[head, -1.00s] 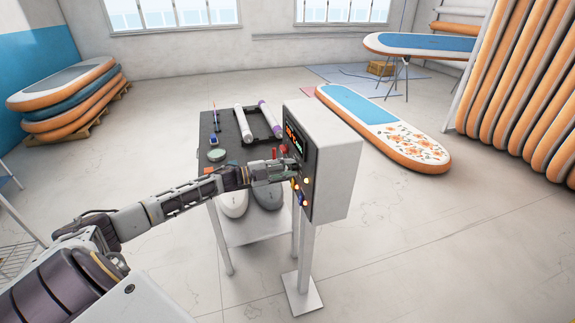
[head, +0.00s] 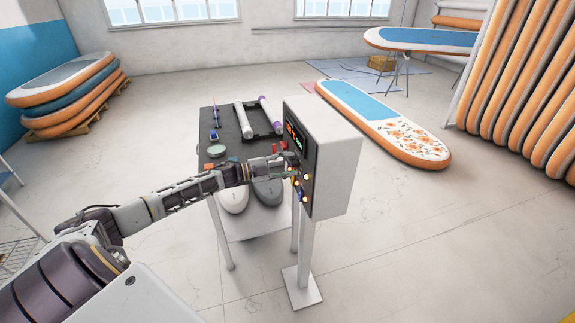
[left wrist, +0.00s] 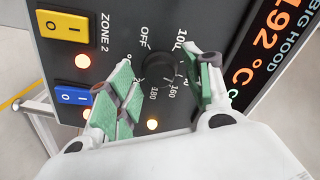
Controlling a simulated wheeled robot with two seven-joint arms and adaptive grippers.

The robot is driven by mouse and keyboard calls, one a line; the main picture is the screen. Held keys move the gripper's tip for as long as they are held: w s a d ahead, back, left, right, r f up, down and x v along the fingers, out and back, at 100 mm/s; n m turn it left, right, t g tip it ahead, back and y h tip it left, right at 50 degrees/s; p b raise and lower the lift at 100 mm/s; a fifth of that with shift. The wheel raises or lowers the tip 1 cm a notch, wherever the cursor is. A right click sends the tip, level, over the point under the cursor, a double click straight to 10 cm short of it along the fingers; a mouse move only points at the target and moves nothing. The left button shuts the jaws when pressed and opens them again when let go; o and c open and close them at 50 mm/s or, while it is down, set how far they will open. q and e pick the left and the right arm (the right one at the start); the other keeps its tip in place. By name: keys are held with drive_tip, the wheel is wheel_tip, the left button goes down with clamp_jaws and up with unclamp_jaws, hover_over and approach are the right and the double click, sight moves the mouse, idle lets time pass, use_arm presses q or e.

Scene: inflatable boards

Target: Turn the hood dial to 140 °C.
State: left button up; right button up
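The hood dial (left wrist: 158,68) is a dark round knob on the grey control panel (left wrist: 110,12), with OFF, 100, 160 and 180 printed around it. I cannot tell which mark it points to. My left gripper (left wrist: 160,68) has its green-padded fingers apart, one on each side of the dial; gaps show between pads and knob. In the head view, my left gripper (head: 290,161) is at the face of the white control box (head: 335,160) and hides the dial. An orange readout (left wrist: 265,40) labelled BIG HOOD shows 192 °C. My right gripper is out of view.
A yellow switch (left wrist: 68,28) marked ZONE 2, a blue switch (left wrist: 72,95) and lit lamps sit near the dial. A dark-topped work table (head: 228,125) with rollers and tools stands left of the box. A patterned board (head: 385,125) lies on the floor behind.

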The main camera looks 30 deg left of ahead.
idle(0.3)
use_arm(q)
drive_tip(key=shift+s+a, duration=0.1)
drive_tip(key=shift+s, duration=0.05)
drive_tip(key=v, duration=1.1)
drive_tip(key=shift+s, duration=0.2)
idle(0.9)
drive_tip(key=shift+a, duration=0.2)
idle(0.6)
